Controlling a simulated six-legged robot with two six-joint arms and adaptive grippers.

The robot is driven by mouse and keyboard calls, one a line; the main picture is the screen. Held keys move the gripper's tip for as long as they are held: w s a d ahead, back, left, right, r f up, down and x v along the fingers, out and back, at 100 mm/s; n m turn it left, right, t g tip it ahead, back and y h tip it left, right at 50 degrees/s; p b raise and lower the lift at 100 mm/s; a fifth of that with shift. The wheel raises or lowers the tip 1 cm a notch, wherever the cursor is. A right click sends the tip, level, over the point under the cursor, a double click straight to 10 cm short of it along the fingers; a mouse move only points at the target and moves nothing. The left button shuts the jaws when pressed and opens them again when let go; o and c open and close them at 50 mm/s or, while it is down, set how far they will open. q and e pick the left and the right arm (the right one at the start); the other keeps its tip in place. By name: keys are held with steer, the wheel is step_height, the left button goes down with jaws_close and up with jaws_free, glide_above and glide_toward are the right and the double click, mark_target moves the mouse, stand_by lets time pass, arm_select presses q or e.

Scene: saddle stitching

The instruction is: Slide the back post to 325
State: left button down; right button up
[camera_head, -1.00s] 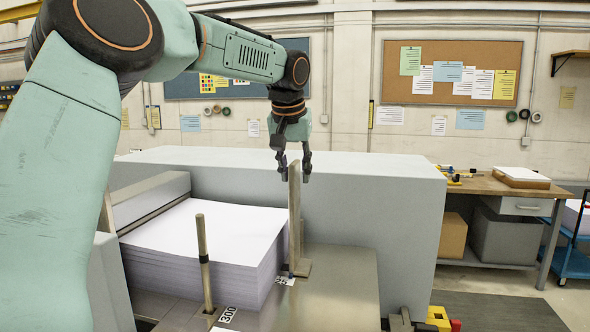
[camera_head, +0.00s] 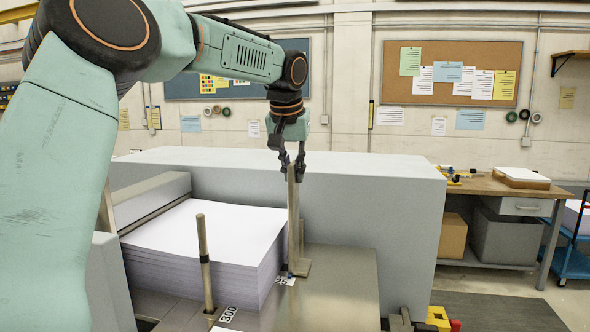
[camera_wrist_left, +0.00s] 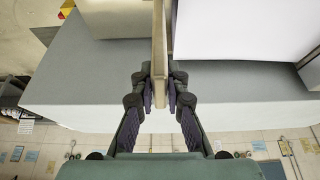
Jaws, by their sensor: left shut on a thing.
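The back post (camera_head: 294,225) is a flat, upright tan bar on a foot at the right back corner of the paper stack (camera_head: 210,230). My left gripper (camera_head: 292,168) is above the stack's far corner, shut on the upper end of this post. The left wrist view shows its fingers (camera_wrist_left: 159,88) on either side of the post (camera_wrist_left: 159,45), touching it. A small label (camera_head: 285,281) lies by the post's foot, too small and covered to read. The front post (camera_head: 203,255) is a thin rod by a label reading 300 (camera_head: 228,314). My right gripper is out of view.
A large grey machine housing (camera_head: 390,215) stands behind and to the right of the posts. A bare metal plate (camera_head: 335,285) lies right of the back post. A workbench (camera_head: 495,187) and a blue cart (camera_head: 573,262) stand further right.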

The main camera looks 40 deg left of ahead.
arm_select(q)
steer(key=shift+s+a, duration=0.25)
steer(key=shift+a, duration=0.25)
steer(key=shift+s+a, duration=0.25)
steer(key=shift+a, duration=0.25)
steer(key=c, duration=1.4)
jaws_free()
steer(key=shift+w, duration=0.1)
steer(key=shift+o, duration=0.2)
steer(key=v, duration=1.2)
steer(key=shift+s, duration=0.2)
